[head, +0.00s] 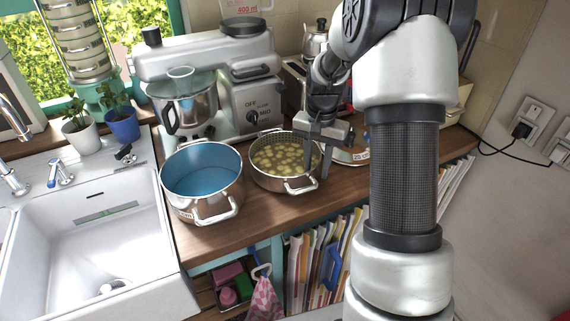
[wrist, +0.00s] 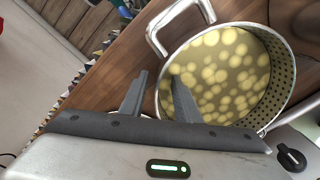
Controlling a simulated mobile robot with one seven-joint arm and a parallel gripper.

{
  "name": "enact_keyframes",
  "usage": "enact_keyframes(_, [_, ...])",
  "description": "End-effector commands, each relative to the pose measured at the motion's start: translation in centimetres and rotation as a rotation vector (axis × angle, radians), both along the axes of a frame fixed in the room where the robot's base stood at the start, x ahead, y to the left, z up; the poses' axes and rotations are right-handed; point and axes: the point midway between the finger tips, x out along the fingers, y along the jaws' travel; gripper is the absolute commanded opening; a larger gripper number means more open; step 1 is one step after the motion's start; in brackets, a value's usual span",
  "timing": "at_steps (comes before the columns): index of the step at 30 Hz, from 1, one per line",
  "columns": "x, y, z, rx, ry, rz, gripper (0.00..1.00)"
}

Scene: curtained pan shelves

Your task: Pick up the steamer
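The steamer (head: 268,181) is a round metal pot with a perforated inner wall, two loop handles and yellowish round pieces inside. It stands on the wooden counter in the middle of the head view. It fills the upper right of the wrist view (wrist: 281,72). My gripper (head: 314,178) is at its right side, fingers pointing down. The fingers are apart with nothing visibly held. In the wrist view my gripper (wrist: 160,82) has one finger over the pot's rim and inside, the other outside over the counter. Whether either finger touches the wall cannot be told.
A larger pot with a blue interior (head: 209,206) stands close on the steamer's left. A stand mixer (head: 228,85) is behind, and a plate (head: 350,157) lies to the right. A sink (head: 95,225) is at left. Books (head: 313,262) fill the shelf below.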

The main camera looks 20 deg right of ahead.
Motion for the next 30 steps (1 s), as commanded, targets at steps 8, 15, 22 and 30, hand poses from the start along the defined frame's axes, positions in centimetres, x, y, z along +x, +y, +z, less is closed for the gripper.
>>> enact_keyframes(8, [-0.01, -0.01, -0.16, 0.0, 0.0, 0.0, 0.24])
enact_keyframes(15, [0.0, -0.01, -0.13, 0.0, 0.0, 0.0, 0.0])
enact_keyframes(22, [0.01, -0.02, -0.11, 0.0, 0.0, 0.0, 0.0])
enact_keyframes(30, [0.02, -0.03, -0.1, -0.001, -0.001, 0.0, 0.0])
